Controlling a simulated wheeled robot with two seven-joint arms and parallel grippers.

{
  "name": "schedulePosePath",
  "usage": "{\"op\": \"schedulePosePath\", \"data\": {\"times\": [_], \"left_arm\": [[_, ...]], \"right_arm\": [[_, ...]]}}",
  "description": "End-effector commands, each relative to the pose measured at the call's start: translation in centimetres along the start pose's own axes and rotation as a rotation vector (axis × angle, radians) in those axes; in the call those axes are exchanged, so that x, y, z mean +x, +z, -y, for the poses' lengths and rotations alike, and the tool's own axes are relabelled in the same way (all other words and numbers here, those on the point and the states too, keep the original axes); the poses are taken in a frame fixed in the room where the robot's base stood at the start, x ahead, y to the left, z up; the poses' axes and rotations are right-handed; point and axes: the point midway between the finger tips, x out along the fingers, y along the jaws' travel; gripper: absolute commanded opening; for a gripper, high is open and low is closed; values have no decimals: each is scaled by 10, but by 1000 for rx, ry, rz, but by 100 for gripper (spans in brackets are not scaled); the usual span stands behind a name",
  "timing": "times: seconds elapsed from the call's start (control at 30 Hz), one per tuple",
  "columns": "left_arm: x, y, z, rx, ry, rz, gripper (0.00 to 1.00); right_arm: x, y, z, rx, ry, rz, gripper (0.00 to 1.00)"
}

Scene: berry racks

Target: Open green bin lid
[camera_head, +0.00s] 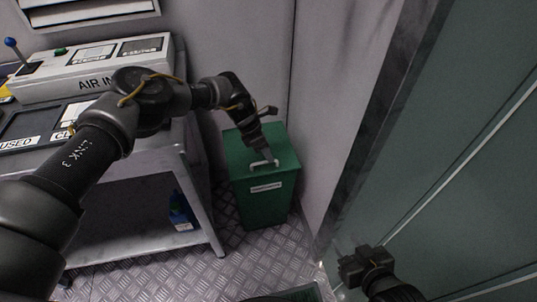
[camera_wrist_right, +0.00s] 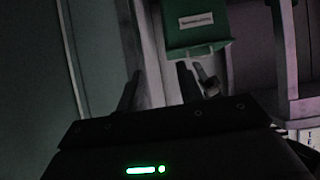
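The green bin (camera_head: 264,200) stands on the floor in the corner between the bench and the wall. Its green lid (camera_head: 285,145) looks closed and has a pale handle (camera_head: 264,163) near the front edge. My left gripper (camera_head: 265,155) reaches down over the lid, with its fingertips at or just above the handle. Whether the fingers touch or grip the handle is too small to tell. My right gripper (camera_wrist_right: 157,85) is open and empty, its fingers apart. It shows at the lower right of the head view (camera_head: 362,262), away from the bin. The bin also appears in the right wrist view (camera_wrist_right: 197,36).
A metal bench (camera_head: 150,163) with a white control panel (camera_head: 95,68) stands left of the bin. A blue bottle (camera_head: 181,214) sits on its lower shelf. A grey-green door or panel (camera_head: 470,150) fills the right side. Patterned metal floor (camera_head: 180,272) lies open in front.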

Motion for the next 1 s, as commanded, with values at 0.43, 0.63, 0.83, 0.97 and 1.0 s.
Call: {"op": "schedulePosePath", "data": {"times": [0.43, 0.63, 0.83, 0.97, 1.0], "left_arm": [[18, -1, 0, -1, 0, 0, 32], [17, -1, 0, -1, 1, 0, 14], [17, -1, 0, -1, 0, 0, 0], [17, -1, 0, -1, 0, 0, 0], [17, -1, 0, -1, -1, 0, 0]], "right_arm": [[0, -12, 5, -6, -13, -60, 36], [-3, -19, 4, -8, -12, -66, 36], [-2, -18, 4, -8, -12, -64, 36], [-2, -17, 4, -8, -12, -63, 36], [-2, -17, 4, -8, -12, -63, 36]]}}
